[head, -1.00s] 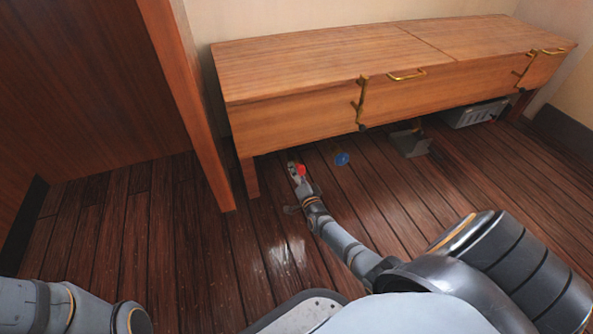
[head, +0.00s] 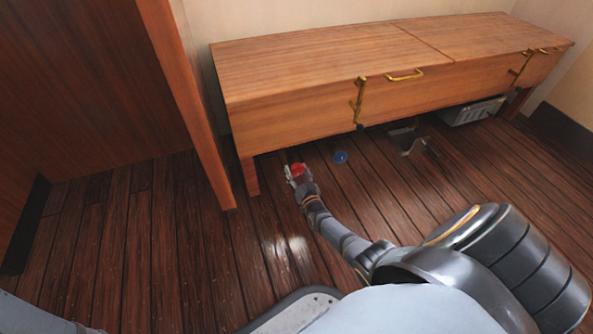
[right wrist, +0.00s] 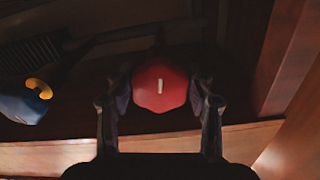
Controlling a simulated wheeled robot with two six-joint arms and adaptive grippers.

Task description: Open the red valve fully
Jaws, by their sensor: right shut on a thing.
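The red valve (head: 298,169) is a small red knob low under the wooden bench, near its left leg. In the right wrist view the red valve (right wrist: 160,86) has a short white mark on its face, standing about upright. My right gripper (head: 296,174) reaches it from the front. In the right wrist view my right gripper (right wrist: 160,95) has one finger on each side of the knob and is shut on it. My left gripper is not in view.
A blue knob (head: 341,157) is right of the red one; a blue thing with a yellow part (right wrist: 25,103) shows in the wrist view. The bench (head: 310,100) overhangs the valve. A wooden post (head: 187,105) stands to the left. A grey box (head: 472,112) lies under the bench.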

